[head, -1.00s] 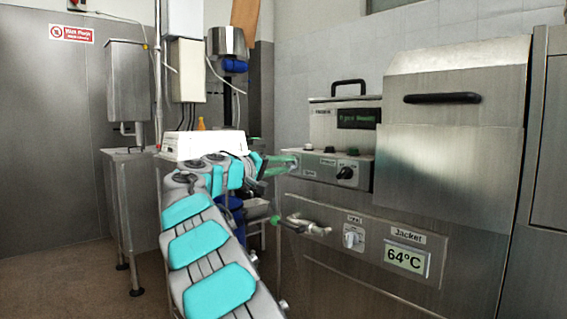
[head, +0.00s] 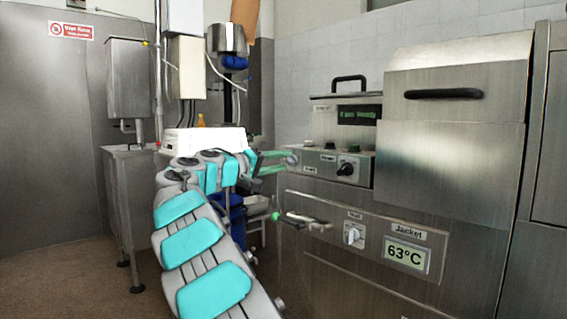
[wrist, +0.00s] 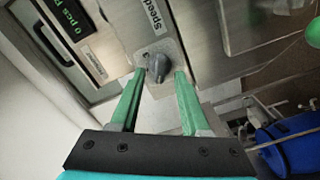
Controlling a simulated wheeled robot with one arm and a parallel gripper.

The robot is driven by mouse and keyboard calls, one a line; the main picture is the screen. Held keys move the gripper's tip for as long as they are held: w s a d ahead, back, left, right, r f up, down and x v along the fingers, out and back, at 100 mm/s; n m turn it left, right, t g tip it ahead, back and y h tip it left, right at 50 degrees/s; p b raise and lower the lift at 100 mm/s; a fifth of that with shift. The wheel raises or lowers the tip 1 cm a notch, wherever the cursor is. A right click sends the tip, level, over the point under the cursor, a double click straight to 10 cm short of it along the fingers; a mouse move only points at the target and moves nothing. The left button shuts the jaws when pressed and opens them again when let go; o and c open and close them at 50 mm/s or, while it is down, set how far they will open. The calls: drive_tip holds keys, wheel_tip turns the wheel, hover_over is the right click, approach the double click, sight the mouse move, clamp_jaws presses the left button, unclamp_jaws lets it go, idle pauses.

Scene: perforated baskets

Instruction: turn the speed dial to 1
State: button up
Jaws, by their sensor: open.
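The speed dial is a grey knob (wrist: 158,70) on a square plate beside the label "Speed" in the wrist view. Its pointed part aims toward my gripper's side. In the head view the dial (head: 292,160) shows small at the left end of the steel machine's control panel. My gripper (wrist: 160,77) has green fingers, open, one on each side of the dial, with gaps visible. In the head view my gripper (head: 287,161) reaches the panel's left end. Whether a fingertip touches the plate, I cannot tell.
A black knob (head: 348,169) sits to the right on the panel. A blue object (wrist: 300,145) lies at lower right in the wrist view.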

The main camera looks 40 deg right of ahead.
drive_tip(key=a, duration=0.6)
drive_tip(key=shift+s+a+b, duration=0.15)
drive_tip(key=shift+s+b, duration=0.15)
drive_tip(key=shift+b, duration=0.1)
